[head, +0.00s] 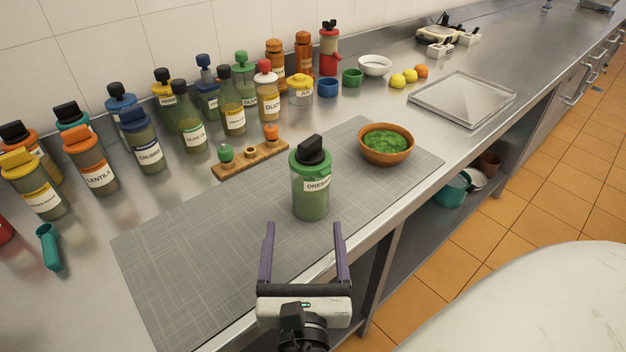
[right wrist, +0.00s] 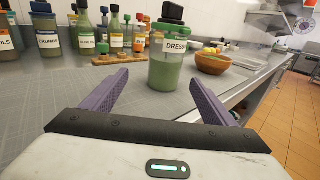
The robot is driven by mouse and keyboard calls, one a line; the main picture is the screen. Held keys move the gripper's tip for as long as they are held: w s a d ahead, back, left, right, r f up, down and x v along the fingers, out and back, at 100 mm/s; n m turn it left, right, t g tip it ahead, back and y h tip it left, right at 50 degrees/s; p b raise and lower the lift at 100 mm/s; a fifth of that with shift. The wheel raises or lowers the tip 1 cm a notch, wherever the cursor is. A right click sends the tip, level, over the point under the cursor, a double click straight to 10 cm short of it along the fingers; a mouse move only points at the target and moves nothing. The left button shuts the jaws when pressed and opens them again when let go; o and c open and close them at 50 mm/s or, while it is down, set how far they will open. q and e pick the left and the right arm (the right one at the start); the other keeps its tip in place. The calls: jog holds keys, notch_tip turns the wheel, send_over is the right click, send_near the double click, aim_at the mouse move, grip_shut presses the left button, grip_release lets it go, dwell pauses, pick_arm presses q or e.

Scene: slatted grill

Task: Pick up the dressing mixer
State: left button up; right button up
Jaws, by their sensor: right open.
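The dressing mixer (head: 311,184) is a green bottle with a black top and a white label reading "DRESS". It stands upright on a grey mat (head: 180,264) on the steel counter. It also shows in the right wrist view (right wrist: 165,70), beyond the fingers. My right gripper (head: 304,226) is open and empty, its two purple fingers pointing at the mixer from the near side. In the right wrist view the gripper (right wrist: 155,82) has the mixer ahead, near the right finger, with no visible contact. My left gripper is not in view.
A wooden bowl of greens (head: 386,146) stands right of the mixer. A wooden rack (head: 250,160) with small shakers lies behind it. Several labelled bottles line the wall. A steel tray (head: 462,98) lies at the right. The mat's left part is clear.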

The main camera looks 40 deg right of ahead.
aim_at(310, 205)
jog(key=shift+s+d+r+h, duration=0.1)
jog(key=shift+s+d+h, duration=0.15)
jog(key=shift+d, duration=0.2)
jog(key=x, duration=0.4)
jog(key=shift+w, duration=0.2)
jog(key=b+x, duration=0.1)
jog(key=x, duration=0.1)
jog(key=f+b+x, duration=0.1)
jog(key=b+x, duration=0.1)
jog(key=shift+w+d, duration=0.25)
jog(key=shift+d, duration=0.1)
jog(key=shift+w+d, duration=0.15)
jog(key=shift+w, duration=0.05)
jog(key=shift+r, duration=0.15)
jog(key=shift+c, duration=0.2)
jog(key=c, duration=1.5)
jog(key=shift+r, duration=0.15)
jog(key=shift+c, duration=0.3)
